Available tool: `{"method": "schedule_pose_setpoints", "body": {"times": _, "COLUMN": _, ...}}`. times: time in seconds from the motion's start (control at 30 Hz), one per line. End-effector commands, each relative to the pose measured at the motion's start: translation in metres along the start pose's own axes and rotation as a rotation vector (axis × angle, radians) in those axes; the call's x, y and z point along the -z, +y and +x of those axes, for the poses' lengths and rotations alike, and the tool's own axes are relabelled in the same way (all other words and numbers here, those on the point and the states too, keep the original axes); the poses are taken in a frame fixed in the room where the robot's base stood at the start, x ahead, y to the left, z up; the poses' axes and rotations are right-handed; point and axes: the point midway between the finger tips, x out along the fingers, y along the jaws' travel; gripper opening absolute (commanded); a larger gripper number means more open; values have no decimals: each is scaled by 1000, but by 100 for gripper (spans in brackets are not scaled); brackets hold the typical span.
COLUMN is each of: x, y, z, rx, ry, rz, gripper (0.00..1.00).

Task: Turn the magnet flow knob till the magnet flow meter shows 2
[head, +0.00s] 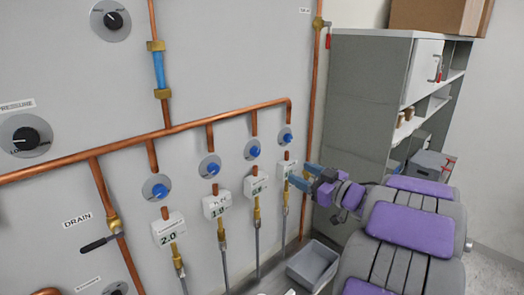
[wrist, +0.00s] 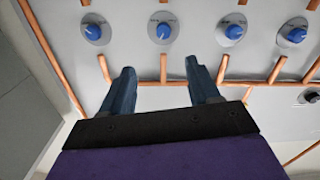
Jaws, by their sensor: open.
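Several blue knobs sit in a row on the grey panel, from the leftmost (head: 159,191) to the rightmost (head: 287,138). A white flow meter hangs below each. The leftmost meter (head: 168,229) reads 2.0; the second meter (head: 216,206) seems to read 1.9. The third meter (head: 256,184) and rightmost meter (head: 285,170) are too small to read. I cannot tell which is the magnet's. My gripper (head: 308,177) is open and empty by the rightmost meter, below its knob. In the wrist view, my gripper (wrist: 160,66) points toward the panel with the knobs (wrist: 163,29) beyond its fingertips.
Copper pipes (head: 172,130) run across the panel above the knobs. Brass fittings and hoses hang under the meters. A drain valve handle (head: 97,243) sticks out lower left. A grey bin (head: 312,265) stands at the wall's foot, and a grey shelf unit (head: 368,100) is on the right.

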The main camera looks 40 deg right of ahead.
Motion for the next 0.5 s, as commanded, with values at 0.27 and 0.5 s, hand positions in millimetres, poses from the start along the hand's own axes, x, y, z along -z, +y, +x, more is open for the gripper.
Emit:
{"method": "schedule_pose_setpoints", "body": {"times": 0.27, "x": 1, "y": -4, "z": 17, "rx": 18, "ry": 10, "rz": 7, "gripper": 61}}
{"method": "schedule_pose_setpoints", "body": {"times": 0.5, "x": 1, "y": -3, "z": 60, "rx": 17, "ry": 10, "rz": 9, "gripper": 61}}
